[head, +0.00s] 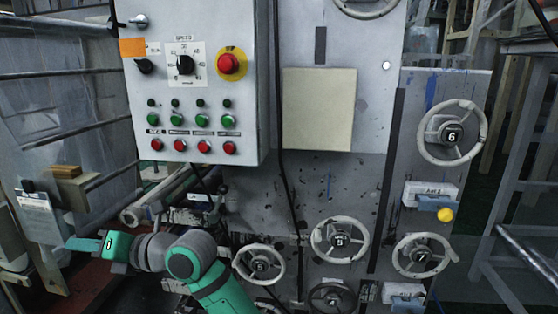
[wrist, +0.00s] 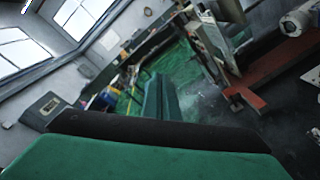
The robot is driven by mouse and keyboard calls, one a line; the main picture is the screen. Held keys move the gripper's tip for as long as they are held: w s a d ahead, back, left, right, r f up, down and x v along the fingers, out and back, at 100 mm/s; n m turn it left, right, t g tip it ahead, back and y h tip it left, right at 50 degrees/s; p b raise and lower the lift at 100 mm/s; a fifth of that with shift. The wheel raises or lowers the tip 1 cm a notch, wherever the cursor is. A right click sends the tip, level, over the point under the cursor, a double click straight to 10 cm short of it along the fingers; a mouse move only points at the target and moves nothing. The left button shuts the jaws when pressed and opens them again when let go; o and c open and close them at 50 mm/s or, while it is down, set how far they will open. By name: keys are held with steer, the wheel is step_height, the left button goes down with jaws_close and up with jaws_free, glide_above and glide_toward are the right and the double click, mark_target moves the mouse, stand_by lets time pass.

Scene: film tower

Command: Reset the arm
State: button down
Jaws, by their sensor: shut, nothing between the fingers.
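My gripper (head: 70,243) is at the left of the head view, stretched out to the left with its green fingers closed together. My arm comes up from the bottom centre and bends left, below the control box (head: 200,90). In the wrist view the closed green fingers (wrist: 162,98) stand upright in the middle, with nothing seen between them. The green gripper body fills the bottom of that view.
A panel with handwheels (head: 340,240) stands right of my arm. A hanging box with a wooden block (head: 65,171) is close above my gripper. Grey rails (head: 70,75) run at the upper left. The wrist view shows a green floor, windows and a red-brown beam (wrist: 265,75).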

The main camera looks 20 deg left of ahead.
steer(key=d+f+m+t+h, duration=0.1)
steer(key=d+f+m+t, duration=0.65)
steer(key=d+m, duration=0.4)
steer(key=d+f+m+t+h, duration=0.1)
steer(key=d+f+m+t, duration=0.5)
steer(key=d+m+t, duration=0.45)
steer(key=d+f+m+t+h, duration=0.1)
steer(key=d+f+m+t, duration=0.55)
steer(key=d+m, duration=0.6)
steer(key=s+d+f+m+g+h, duration=0.6)
steer(key=s+d+f+m+h, duration=0.6)
steer(key=s+d+f, duration=0.7)
steer(key=shift+s+d+f+h, duration=0.2)
steer(key=shift+s+d+h, duration=0.15)
steer(key=shift+h, duration=0.45)
steer(key=shift+w, duration=0.25)
steer(key=shift+s, duration=0.1)
